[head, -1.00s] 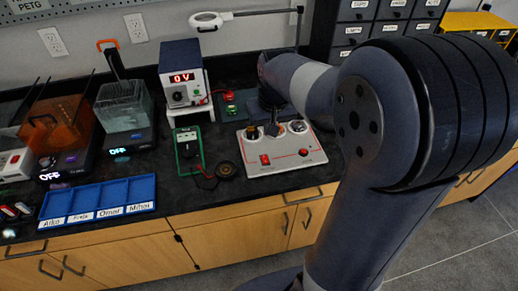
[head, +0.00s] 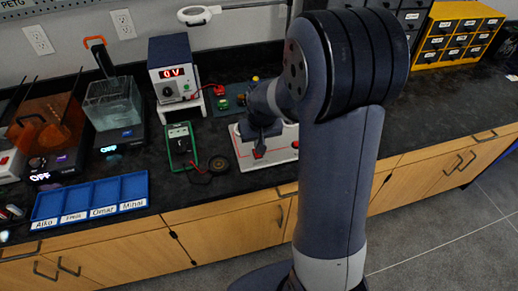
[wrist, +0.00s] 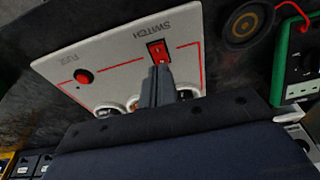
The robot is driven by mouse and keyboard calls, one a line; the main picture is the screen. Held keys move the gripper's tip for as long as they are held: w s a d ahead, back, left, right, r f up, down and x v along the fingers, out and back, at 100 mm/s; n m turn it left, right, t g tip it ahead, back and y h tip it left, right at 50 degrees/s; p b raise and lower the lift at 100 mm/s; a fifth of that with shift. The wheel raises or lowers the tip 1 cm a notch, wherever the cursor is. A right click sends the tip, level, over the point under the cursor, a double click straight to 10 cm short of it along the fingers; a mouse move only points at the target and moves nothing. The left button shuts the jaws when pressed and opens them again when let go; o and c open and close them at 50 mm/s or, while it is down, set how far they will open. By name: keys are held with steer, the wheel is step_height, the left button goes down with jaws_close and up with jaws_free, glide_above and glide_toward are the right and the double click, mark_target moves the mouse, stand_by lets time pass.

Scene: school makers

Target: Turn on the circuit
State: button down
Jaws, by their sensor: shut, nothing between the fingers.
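The white circuit board (head: 243,156) lies on the black bench, partly hidden behind my arm in the head view. In the wrist view the board (wrist: 122,62) shows red lines, a red rocker switch (wrist: 158,50) under the label SWITCH, and a round red part (wrist: 84,77) near the label FUSE. Several round sockets or dials sit along its near side, partly covered by my gripper. My gripper (wrist: 156,75) is shut and empty, its tips at the lower end of the switch. I cannot tell whether they touch it. The power supply (head: 174,70) reads 0 V.
A green multimeter (head: 181,145) and a dark round part (head: 218,164) lie left of the board. A blue labelled tray (head: 92,198) and tanks (head: 113,103) stand further left. A yellow drawer cabinet (head: 462,34) is at the back right. The bench right of my arm is clear.

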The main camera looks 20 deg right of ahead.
mark_target(259, 156)
steer(key=shift+s+f, duration=0.15)
steer(key=shift+f, duration=0.6)
steer(key=shift+s+f, duration=0.1)
steer(key=shift+f, duration=0.65)
steer(key=shift+s+f+b, duration=0.1)
steer(key=shift+f+b, duration=0.3)
steer(key=shift+b, duration=0.1)
steer(key=shift+r, duration=0.1)
steer(key=shift+w+r+p, duration=0.35)
steer(key=shift+w+p, duration=0.05)
steer(key=shift+w, duration=0.35)
steer(key=shift+r, duration=0.1)
